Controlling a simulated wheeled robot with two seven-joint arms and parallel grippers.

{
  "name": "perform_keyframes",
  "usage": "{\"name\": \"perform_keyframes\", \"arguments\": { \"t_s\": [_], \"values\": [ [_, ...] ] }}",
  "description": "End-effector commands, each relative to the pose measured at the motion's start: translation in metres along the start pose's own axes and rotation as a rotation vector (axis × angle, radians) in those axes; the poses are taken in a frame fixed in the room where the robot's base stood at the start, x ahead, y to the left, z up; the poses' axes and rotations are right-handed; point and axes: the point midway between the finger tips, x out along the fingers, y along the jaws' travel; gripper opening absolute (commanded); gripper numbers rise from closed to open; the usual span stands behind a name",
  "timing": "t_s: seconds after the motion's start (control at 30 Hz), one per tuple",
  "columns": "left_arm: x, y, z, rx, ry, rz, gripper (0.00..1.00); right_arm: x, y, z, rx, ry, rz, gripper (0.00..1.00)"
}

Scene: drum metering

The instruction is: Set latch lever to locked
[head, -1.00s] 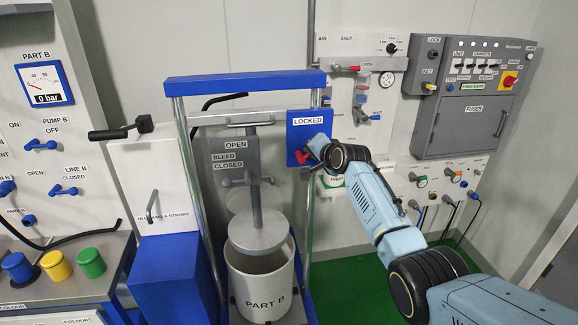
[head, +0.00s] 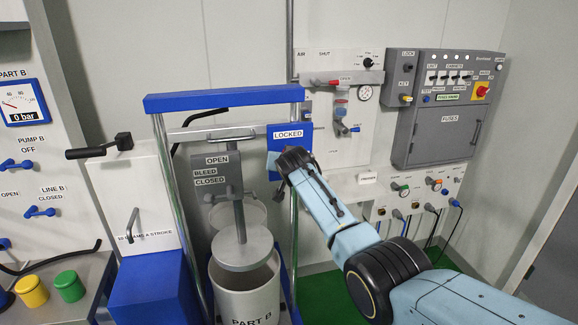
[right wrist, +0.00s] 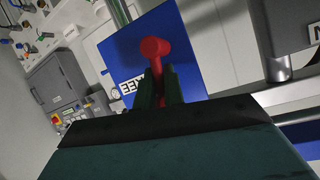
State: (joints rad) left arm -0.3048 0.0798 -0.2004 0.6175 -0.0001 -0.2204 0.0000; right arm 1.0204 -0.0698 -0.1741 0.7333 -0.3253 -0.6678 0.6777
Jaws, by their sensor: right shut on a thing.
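The latch is a blue plate (head: 277,131) labelled LOCKED at the top right of the drum frame. Its red lever is hidden behind my right gripper (head: 284,168) in the head view. In the right wrist view, the red lever (right wrist: 156,48) stands out in front of the blue plate (right wrist: 190,60). The dark fingers of my right gripper (right wrist: 160,88) are shut on its shaft, with the rounded red end showing beyond them. The plate's label is partly covered there. My left gripper is in neither current view.
A blue-topped frame (head: 225,97) stands around the PART B drum (head: 250,295) and its round plate (head: 243,248). A grey fuse cabinet (head: 447,115) and an air panel (head: 335,150) are on the wall behind. Green floor (head: 322,290) shows at the lower right.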

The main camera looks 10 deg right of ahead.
Motion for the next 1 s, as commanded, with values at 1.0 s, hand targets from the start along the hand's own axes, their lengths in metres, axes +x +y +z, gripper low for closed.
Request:
{"name": "perform_keyframes", "arguments": {
  "t_s": [1.0],
  "values": [
    [0.023,-0.001,-0.004,-0.001,0.009,-0.002,0.36,-0.002,-0.008,0.000,-0.187,0.044,0.077,0.17]
  ]
}}
